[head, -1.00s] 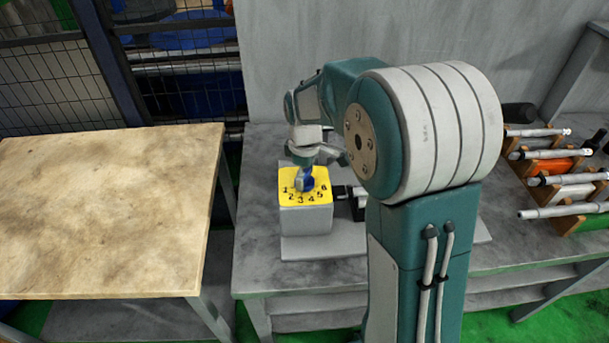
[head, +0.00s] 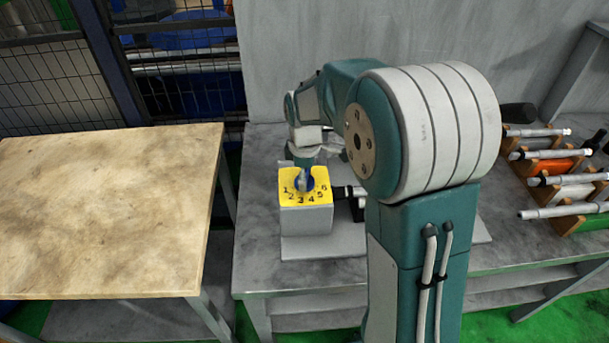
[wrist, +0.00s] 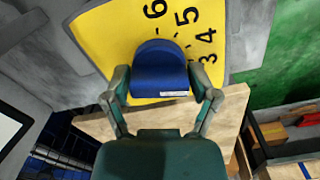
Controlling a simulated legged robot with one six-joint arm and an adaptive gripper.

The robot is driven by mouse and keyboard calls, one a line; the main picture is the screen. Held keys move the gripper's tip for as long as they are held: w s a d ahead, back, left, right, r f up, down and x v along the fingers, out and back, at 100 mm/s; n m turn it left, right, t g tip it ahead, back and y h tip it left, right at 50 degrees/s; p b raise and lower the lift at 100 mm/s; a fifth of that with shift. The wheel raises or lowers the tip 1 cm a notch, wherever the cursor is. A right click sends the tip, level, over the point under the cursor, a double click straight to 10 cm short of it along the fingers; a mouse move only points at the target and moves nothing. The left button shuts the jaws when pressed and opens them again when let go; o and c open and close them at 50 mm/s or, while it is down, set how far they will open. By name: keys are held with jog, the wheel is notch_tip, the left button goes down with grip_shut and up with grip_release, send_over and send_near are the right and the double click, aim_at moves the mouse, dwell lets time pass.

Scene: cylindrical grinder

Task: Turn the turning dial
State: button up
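The turning dial (head: 311,184) is a blue round knob on a yellow numbered plate (head: 287,199), on top of a grey box (head: 306,220). In the wrist view, the blue dial (wrist: 160,70) stands out between my fingers, with a small pale mark on its near edge. My gripper (head: 303,173) is over the dial from above. In the wrist view, the two fingers of my gripper (wrist: 158,82) lie against the dial's left and right sides. The numbers 3 to 6 show beyond it. In the head view, my finger hides part of the dial.
The box stands on a grey workbench (head: 262,275), with dark fittings (head: 350,196) at its right. A wooden-topped table (head: 100,215) is at the left, across a narrow gap. A rack with several metal shafts (head: 560,160) is at the right. A grey wall stands behind.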

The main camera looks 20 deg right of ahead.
jog(key=shift+o, duration=0.4)
jog(key=shift+f, duration=0.15)
jog(key=shift+r, duration=0.35)
notch_tip(320, 180, up, 10)
jog(key=shift+w+r, duration=0.15)
jog(key=shift+r, duration=0.55)
